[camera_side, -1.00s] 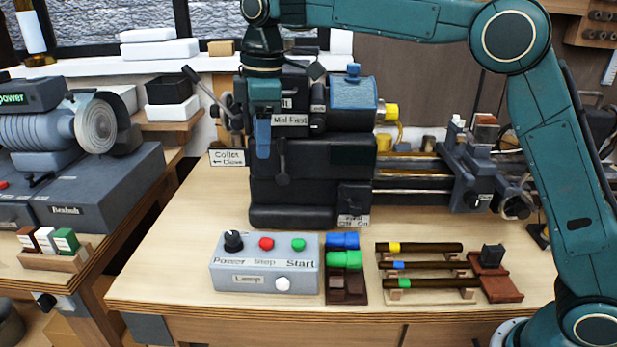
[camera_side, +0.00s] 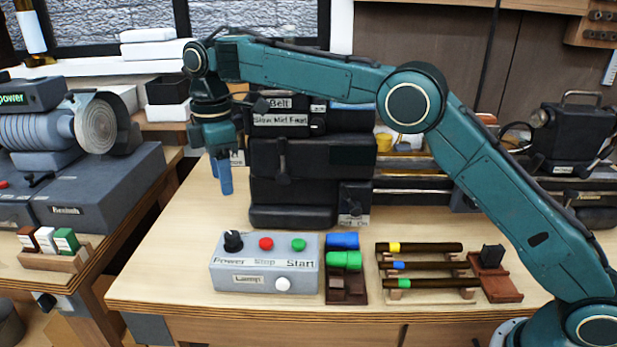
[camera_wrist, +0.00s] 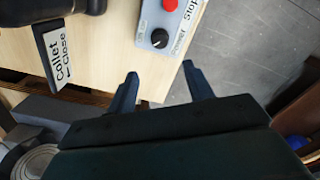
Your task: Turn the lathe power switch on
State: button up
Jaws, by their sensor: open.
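The lathe (camera_side: 300,165) is a dark machine at the back of the wooden bench. A small switch (camera_side: 354,207) with a white label sits at its lower right front in the side view; the label is too small to read surely. A grey control box (camera_side: 265,264) stands in front, with a black Power knob (camera_side: 233,241), a red Stop button (camera_side: 266,243) and a green Start button (camera_side: 298,244). The knob also shows in the wrist view (camera_wrist: 159,38). My gripper (camera_side: 223,187) is open and empty, pointing down left of the lathe, above the bench and behind the box.
The Collet Close sign (camera_wrist: 58,55) is at the left in the wrist view. Coloured blocks (camera_side: 343,258) and a rack of dark rods (camera_side: 425,265) lie right of the box. A grinder (camera_side: 50,128) stands on the left bench. Bench wood left of the box is clear.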

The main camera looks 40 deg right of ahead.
aim_at(231, 234)
notch_tip(231, 234, down, 13)
jog(key=shift+f, duration=0.1)
dwell(0.7)
jog(key=shift+c, duration=0.4)
jog(key=c, duration=0.9)
